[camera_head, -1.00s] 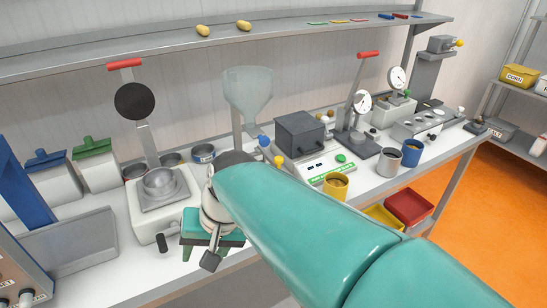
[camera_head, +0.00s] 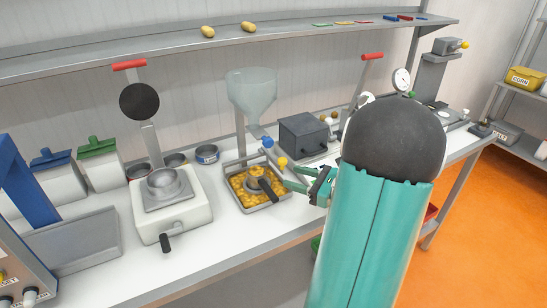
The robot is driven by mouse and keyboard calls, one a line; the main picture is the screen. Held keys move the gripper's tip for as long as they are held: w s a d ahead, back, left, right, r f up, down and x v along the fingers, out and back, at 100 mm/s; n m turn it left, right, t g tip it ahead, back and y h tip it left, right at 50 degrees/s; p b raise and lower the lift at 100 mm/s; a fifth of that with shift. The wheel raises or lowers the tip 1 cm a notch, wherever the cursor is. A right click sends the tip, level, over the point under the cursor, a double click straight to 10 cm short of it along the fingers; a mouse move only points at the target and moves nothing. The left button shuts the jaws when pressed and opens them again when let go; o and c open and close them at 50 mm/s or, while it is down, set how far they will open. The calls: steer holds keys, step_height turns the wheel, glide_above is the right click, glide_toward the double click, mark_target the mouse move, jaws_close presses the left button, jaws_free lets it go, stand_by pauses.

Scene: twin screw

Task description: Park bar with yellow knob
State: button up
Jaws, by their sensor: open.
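A yellow knob (camera_head: 282,161) stands just below and right of a blue knob (camera_head: 267,142), beside the frame under the clear funnel. The bar attached to the yellow knob is mostly hidden or too small to make out. My gripper (camera_head: 289,177) is open, its green fingers pointing left, close to the right and below the yellow knob. I cannot tell whether a finger touches it. Nothing shows between the fingers. Another yellow knob (camera_head: 465,44) sits on the grey machine at the far right.
A tray (camera_head: 237,200) of yellow pieces with a dark-handled tool (camera_head: 267,187) lies left of my gripper. The clear funnel (camera_head: 252,92) and dark grey box (camera_head: 303,135) stand behind. A white press (camera_head: 174,218) is left. My arm hides much of the right bench.

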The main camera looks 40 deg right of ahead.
mark_target(279, 159)
steer(key=s+d+f+m+t+h, duration=0.1)
steer(key=s+d+m+t+h, duration=0.15)
steer(key=d, duration=0.25)
steer(key=shift+g, duration=0.45)
steer(key=w, duration=0.4)
steer(key=w+a, duration=0.1)
steer(key=w, duration=0.4)
steer(key=w+a, duration=0.1)
steer(key=w, duration=0.4)
jaws_close()
